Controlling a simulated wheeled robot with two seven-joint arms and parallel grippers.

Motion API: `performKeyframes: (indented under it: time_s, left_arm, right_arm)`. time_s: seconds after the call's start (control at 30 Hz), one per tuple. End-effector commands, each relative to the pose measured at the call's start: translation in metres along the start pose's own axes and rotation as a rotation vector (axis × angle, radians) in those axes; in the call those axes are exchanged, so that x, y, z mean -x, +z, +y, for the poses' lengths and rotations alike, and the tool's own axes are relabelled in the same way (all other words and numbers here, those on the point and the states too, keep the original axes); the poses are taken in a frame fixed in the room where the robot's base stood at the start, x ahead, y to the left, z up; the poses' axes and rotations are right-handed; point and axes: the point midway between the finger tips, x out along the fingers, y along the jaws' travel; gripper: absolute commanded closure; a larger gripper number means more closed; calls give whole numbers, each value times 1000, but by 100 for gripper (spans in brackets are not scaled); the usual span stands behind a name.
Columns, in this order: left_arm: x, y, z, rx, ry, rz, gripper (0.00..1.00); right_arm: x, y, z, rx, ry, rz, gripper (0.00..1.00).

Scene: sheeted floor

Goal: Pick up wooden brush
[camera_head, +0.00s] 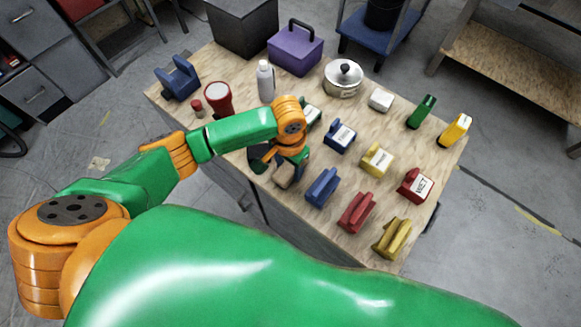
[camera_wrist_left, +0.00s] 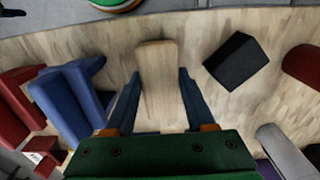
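The wooden brush (camera_wrist_left: 158,62) shows in the left wrist view as a pale wooden block on the table, end-on to my left gripper (camera_wrist_left: 159,92). The two blue fingers are apart, one along each side of the brush. Whether they touch it is hard to tell. In the head view, the brush (camera_head: 284,176) shows partly below my left gripper (camera_head: 282,164), near the table's front edge. The gripper hides the rest of it. My right gripper is not in view.
On the table (camera_head: 230,160), a blue-handled item (camera_head: 322,187) stands right of the brush, with red (camera_head: 356,212) and yellow (camera_head: 392,237) ones beyond. A dark block (camera_wrist_left: 235,62) lies close by in the wrist view. A grey-white bottle (camera_head: 265,82) and pot (camera_head: 342,80) stand behind.

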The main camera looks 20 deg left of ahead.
Motion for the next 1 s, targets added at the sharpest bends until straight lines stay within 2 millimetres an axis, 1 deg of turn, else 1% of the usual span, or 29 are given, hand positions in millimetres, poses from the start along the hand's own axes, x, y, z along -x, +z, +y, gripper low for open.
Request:
performKeyframes:
  time_s: [0.03,0.07,0.1,0.37,0.47,0.57,0.67,0.8,0.87,1.0]
  left_arm:
    - [0,0,0,0,0,0,91]
    - [0,0,0,0,0,0,99]
    - [0,0,0,0,0,1,100]
    - [3,0,0,0,0,1,100]
    - [15,-1,0,0,1,3,100]
    - [35,-1,0,0,1,3,100]
    - [59,20,0,-4,2,2,100]
    - [99,54,-1,-3,-1,2,100]
    - [104,74,0,-2,0,-2,100]
    - [123,116,-1,0,-3,-4,100]
  right_arm:
    - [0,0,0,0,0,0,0]
    - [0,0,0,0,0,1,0]
    - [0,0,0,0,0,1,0]
    - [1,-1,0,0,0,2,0]
    - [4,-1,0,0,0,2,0]
    - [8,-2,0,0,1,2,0]
    - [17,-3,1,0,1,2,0]
    - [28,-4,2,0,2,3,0]
    - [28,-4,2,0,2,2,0]
    - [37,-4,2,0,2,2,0]
